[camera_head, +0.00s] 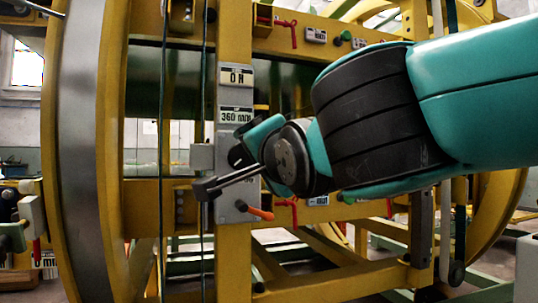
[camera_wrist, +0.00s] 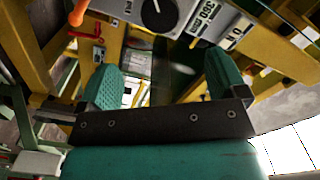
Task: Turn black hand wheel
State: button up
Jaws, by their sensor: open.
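My gripper (camera_wrist: 163,80) is open and empty in the wrist view, with its two teal fingers well apart. In the head view my gripper (camera_head: 250,148) is in front of a grey control panel (camera_head: 237,104) on a yellow post. A dark round part (camera_head: 238,156) shows at the panel beside the teal finger, partly hidden; I cannot tell whether it is the black hand wheel. No contact is clear.
An orange handle (camera_head: 260,213) sticks out at the panel's lower end. Red levers (camera_head: 290,31) hang on the yellow frame. A large yellow-rimmed ring (camera_head: 84,150) stands at the left. Yellow beams (camera_head: 330,285) cross below my arm.

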jog(key=shift+v, duration=1.7)
jog(key=shift+w, duration=0.1)
